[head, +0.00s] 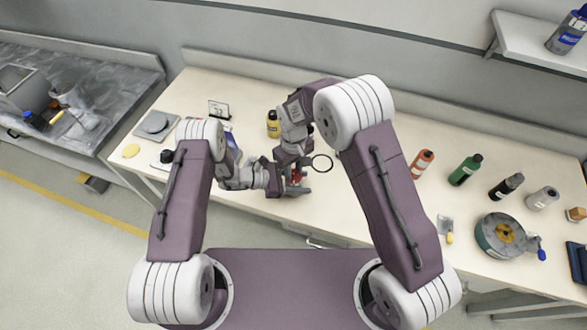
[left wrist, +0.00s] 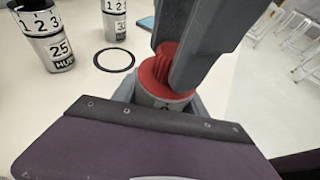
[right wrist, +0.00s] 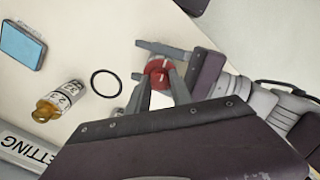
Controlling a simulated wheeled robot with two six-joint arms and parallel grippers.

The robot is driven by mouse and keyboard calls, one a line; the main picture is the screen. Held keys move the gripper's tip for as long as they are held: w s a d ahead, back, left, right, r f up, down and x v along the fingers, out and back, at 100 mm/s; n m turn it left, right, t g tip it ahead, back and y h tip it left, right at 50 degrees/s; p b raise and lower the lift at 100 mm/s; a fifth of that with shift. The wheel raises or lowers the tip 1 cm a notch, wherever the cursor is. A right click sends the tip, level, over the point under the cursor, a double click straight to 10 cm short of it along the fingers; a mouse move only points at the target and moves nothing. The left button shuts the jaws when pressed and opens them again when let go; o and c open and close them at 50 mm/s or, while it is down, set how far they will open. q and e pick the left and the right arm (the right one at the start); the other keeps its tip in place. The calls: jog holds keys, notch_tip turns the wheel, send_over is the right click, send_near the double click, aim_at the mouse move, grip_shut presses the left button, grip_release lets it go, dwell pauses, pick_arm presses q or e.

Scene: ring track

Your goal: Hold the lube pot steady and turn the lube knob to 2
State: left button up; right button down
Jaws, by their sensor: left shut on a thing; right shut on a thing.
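The lube pot (left wrist: 160,101) has a pale body and a red ribbed knob (left wrist: 156,76) on top. My left gripper (head: 284,184) is shut around the pot's body, reaching in from the left, and its fingers flank the pot in the left wrist view. My right gripper (head: 297,168) comes down from above and is shut on the red knob, which also shows in the right wrist view (right wrist: 158,68) with a white mark on top. The pot's number scale is mostly hidden by fingers, so I cannot read the knob's setting.
A yellow bottle (head: 273,125) stands behind. Orange (head: 421,164) and green (head: 465,170) bottles and a round reel (head: 500,236) are to the right. Two numbered cylinders, one marked 25 (left wrist: 48,40), stand near the ring.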

aim_at(294, 172)
jog(key=c, duration=1.1)
grip_release()
jog(key=shift+r, duration=0.1)
notch_tip(294, 172, up, 12)
jog(key=shift+f, duration=0.1)
